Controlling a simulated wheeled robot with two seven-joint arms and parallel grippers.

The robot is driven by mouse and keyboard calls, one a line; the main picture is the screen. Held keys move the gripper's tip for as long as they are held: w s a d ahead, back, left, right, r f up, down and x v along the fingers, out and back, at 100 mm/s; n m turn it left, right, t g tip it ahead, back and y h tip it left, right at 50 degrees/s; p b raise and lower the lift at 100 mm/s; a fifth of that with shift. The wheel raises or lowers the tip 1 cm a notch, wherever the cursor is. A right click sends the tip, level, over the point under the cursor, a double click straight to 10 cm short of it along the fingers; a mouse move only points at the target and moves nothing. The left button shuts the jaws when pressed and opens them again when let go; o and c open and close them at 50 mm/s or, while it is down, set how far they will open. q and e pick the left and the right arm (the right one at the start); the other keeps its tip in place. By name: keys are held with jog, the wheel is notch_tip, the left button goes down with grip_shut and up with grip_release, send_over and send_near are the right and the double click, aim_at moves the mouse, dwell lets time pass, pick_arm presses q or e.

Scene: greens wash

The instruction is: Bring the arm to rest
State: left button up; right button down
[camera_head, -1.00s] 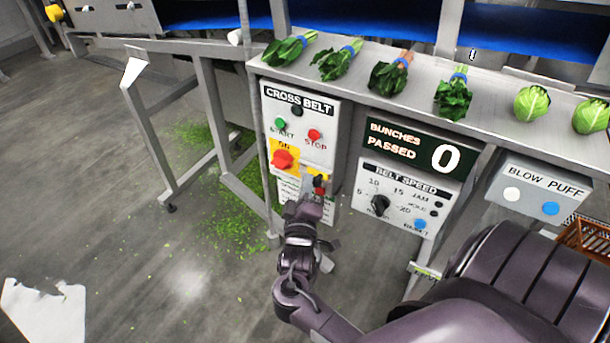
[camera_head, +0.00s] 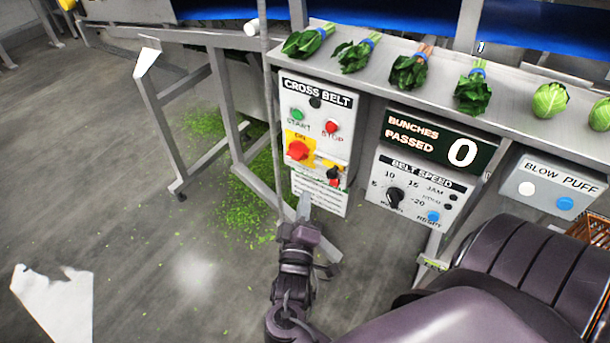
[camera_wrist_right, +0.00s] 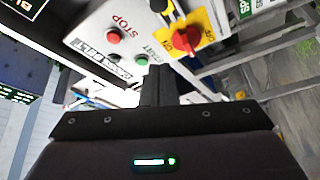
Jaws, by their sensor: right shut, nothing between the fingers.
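My right gripper (camera_head: 304,207) is shut and empty. In the head view it stands in front of the lower edge of the cross belt panel (camera_head: 343,113), overlapping the white instruction label below it. In the right wrist view its closed fingers (camera_wrist_right: 159,86) point toward the panel, with the green start button (camera_wrist_right: 142,60), red stop button (camera_wrist_right: 113,37) and red rotary switch (camera_wrist_right: 187,38) beyond. A gap to the panel seems to show, but its size is hard to tell. My left gripper is out of view.
A belt speed panel (camera_head: 421,188) and a blow puff box (camera_head: 545,186) stand to the right. Leafy bunches (camera_head: 473,92) and cabbages (camera_head: 550,100) lie on the steel ledge (camera_head: 513,107) above. A metal frame (camera_head: 159,120) stands left; open floor (camera_head: 130,235) lies before it.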

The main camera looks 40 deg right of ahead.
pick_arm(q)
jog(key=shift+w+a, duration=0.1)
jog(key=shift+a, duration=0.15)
